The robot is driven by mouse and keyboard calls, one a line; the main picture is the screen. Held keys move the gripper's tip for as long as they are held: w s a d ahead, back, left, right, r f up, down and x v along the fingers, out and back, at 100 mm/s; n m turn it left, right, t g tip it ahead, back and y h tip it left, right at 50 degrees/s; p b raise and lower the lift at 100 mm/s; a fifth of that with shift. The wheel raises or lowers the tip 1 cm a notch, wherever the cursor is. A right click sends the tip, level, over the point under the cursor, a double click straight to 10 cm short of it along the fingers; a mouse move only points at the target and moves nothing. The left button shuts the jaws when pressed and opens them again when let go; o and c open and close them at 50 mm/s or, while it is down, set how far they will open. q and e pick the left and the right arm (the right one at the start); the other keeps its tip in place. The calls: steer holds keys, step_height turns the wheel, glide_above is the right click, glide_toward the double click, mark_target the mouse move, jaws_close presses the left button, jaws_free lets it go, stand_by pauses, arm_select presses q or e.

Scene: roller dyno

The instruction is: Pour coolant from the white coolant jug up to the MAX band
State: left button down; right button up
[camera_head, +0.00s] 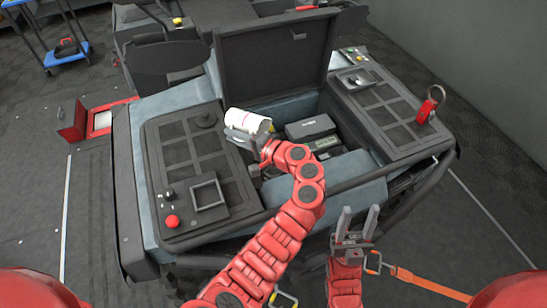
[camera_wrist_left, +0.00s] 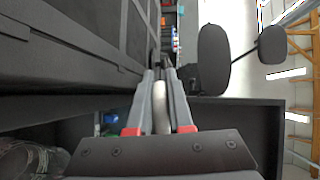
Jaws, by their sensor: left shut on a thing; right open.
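The white coolant jug (camera_head: 248,121) is held tilted well over on its side, above the left edge of the open bay. My left gripper (camera_head: 242,138) is shut on it. In the left wrist view the fingers (camera_wrist_left: 160,100) close around a narrow pale part, probably the jug's handle (camera_wrist_left: 161,108). My right gripper (camera_head: 358,222) is open and empty, pointing up in front of the bay's front edge. I cannot make out the coolant level, the MAX band or any pouring stream. My left arm and the jug cover part of the bay.
The bay holds dark boxes (camera_head: 310,128) under a raised black lid (camera_head: 275,60). A left panel (camera_head: 195,165) has a red button (camera_head: 172,221) and a square frame (camera_head: 208,194). An orange strap (camera_head: 430,285) lies at lower right.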

arm_select(q)
steer(key=shift+r, duration=0.15)
stand_by(0.3)
steer(key=r+p, duration=0.1)
steer(key=p, duration=0.1)
steer(key=r+h+p, duration=0.1)
steer(key=p, duration=0.1)
steer(key=a+r+g+p, duration=0.1)
steer(key=p, duration=0.1)
steer(key=shift+w+h, duration=0.3)
steer(key=shift+w, duration=0.1)
steer(key=shift+s+f, duration=0.1)
steer(key=shift+f, duration=0.2)
steer(key=h+p, duration=0.1)
steer(key=g+p, duration=0.1)
steer(key=shift+r+h+p, duration=0.3)
steer(key=shift+h+p, duration=0.1)
steer(key=shift+g+h, duration=0.3)
steer(key=shift+d+f, duration=0.1)
steer(key=shift+f, duration=0.1)
